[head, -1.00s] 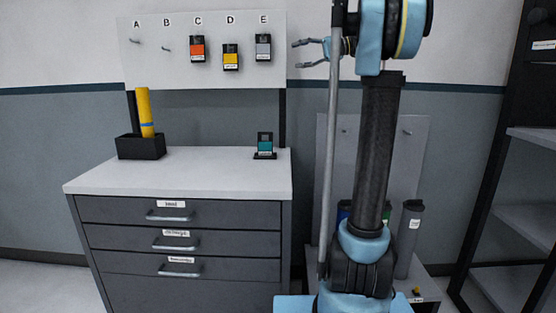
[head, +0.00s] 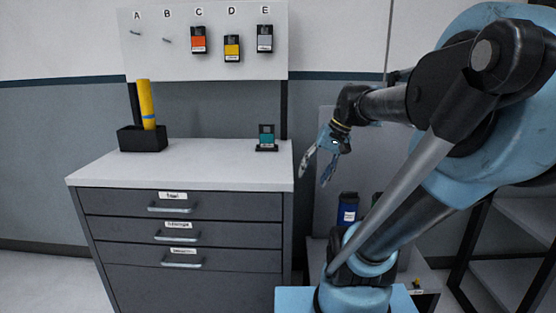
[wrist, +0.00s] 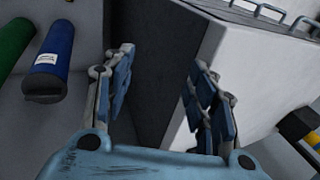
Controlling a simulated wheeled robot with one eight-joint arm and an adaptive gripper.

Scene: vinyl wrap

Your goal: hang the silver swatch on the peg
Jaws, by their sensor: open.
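The silver swatch (head: 265,39) hangs on the board under the letter E, at the upper right of the board. The pegs under A (head: 135,33) and B (head: 168,40) are bare. My gripper (head: 314,178) is open and empty, pointing down just right of the cabinet's right edge, well below and right of the silver swatch. In the wrist view, the open fingers (wrist: 160,100) show with the cabinet's corner between and behind them. The silver swatch does not show in the wrist view.
An orange swatch (head: 198,40) hangs under C and a yellow one (head: 232,47) under D. A teal swatch stands in a small holder (head: 266,149) on the cabinet top (head: 200,165). A black box (head: 143,139) holds a yellow roll. A blue roll (head: 347,209) stands at right.

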